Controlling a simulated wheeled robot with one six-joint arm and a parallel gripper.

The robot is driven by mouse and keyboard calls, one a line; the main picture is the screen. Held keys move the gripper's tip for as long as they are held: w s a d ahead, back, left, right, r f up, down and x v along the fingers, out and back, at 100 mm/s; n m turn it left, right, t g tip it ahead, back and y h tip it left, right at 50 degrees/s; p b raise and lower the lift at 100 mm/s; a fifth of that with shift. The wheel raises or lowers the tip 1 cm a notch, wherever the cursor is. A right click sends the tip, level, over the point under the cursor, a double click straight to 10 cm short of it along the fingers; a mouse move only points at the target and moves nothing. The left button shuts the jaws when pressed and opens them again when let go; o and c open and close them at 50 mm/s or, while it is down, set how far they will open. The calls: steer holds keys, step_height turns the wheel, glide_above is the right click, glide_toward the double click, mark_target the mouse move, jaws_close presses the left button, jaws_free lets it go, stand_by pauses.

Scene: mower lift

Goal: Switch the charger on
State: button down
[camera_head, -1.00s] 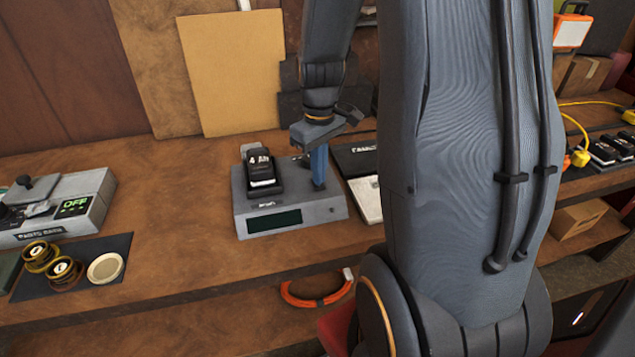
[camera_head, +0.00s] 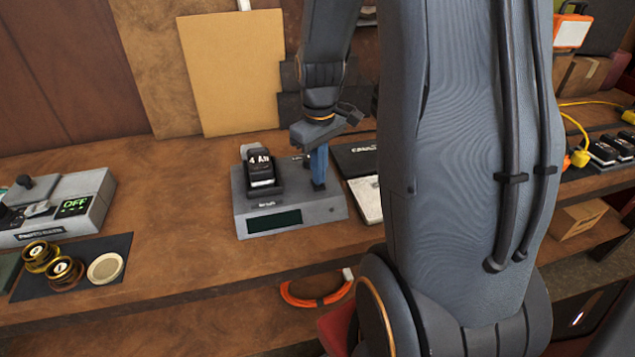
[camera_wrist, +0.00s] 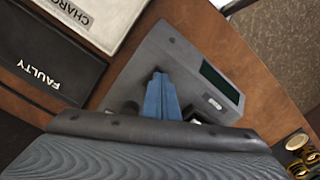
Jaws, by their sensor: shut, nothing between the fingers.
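The charger (camera_head: 290,212) is a grey box on the workbench with a dark, blank display (camera_head: 274,221) on its front. A black battery (camera_head: 260,168) stands in the slot at its left. My gripper (camera_head: 319,186) is shut and empty, pointing down with its blue fingertips at the right part of the charger's top. In the wrist view the blue fingers (camera_wrist: 161,98) lie over the charger's top (camera_wrist: 165,55), and the display (camera_wrist: 220,82) shows beyond them. The switch under the fingertips is hidden, and I cannot tell whether they touch it.
A black mat marked FAULTY (camera_wrist: 40,70) and a white one (camera_wrist: 90,18) lie beside the charger. A grey tester (camera_head: 62,208) reading OFF stands at the left, with brass weights (camera_head: 63,272) on a dark mat. An orange cable ring (camera_head: 315,298) lies below.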

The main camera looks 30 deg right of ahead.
steer(key=shift+f+b, duration=0.35)
steer(key=shift+f, duration=0.4)
stand_by(0.7)
step_height(320, 180, up, 7)
steer(key=p, duration=0.6)
stand_by(0.6)
